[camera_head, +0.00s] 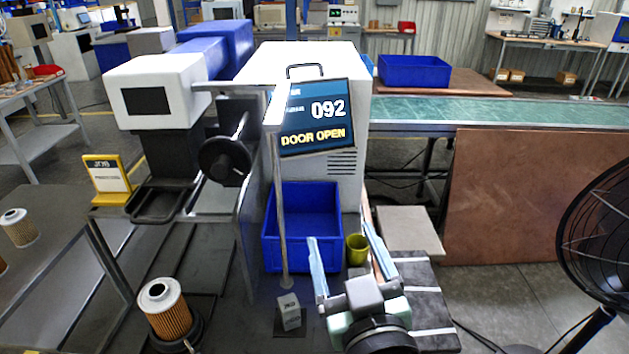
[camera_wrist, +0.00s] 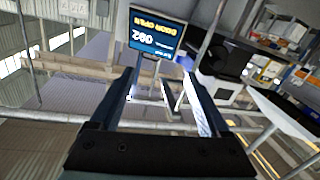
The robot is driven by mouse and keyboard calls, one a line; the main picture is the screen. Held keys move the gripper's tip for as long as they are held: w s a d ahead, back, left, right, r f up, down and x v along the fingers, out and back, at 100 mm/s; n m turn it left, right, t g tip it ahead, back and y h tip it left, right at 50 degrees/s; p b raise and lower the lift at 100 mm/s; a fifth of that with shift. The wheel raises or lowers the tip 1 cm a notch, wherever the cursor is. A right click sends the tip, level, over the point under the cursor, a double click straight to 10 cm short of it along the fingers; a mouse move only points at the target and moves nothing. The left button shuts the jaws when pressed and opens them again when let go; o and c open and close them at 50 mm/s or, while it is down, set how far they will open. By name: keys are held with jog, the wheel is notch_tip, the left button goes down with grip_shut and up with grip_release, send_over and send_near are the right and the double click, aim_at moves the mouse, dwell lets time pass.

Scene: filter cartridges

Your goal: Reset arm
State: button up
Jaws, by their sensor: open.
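My gripper (camera_head: 341,236) is in the lower middle of the head view. Its two blue fingers are wide apart with nothing between them; the wrist view also shows the empty gap of the gripper (camera_wrist: 162,76). A filter cartridge (camera_head: 167,312) with a white cap and brown pleats stands upright on a dark round base, left of my gripper and apart from it. Another filter cartridge (camera_head: 18,228) stands on the table at the left, and part of a further one shows at the left edge.
A blue bin (camera_head: 303,212) and a yellow cup (camera_head: 357,250) are just beyond my gripper. A thin post (camera_head: 279,205) rises left of it. A black fan (camera_head: 610,230) stands right.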

notch_tip(320, 180, up, 21)
jog(key=a+m+t+p, duration=0.1)
jog(key=a+t, duration=0.2)
jog(key=t, duration=0.2)
jog(key=s+r+m+t+h, duration=0.2)
jog(key=s+r, duration=0.7)
jog(key=r, duration=0.6)
jog(key=a+m+t, duration=0.1)
jog(key=t, duration=0.1)
jog(key=shift+s+t+h+p, duration=0.2)
jog(key=shift+t+h+p, duration=0.2)
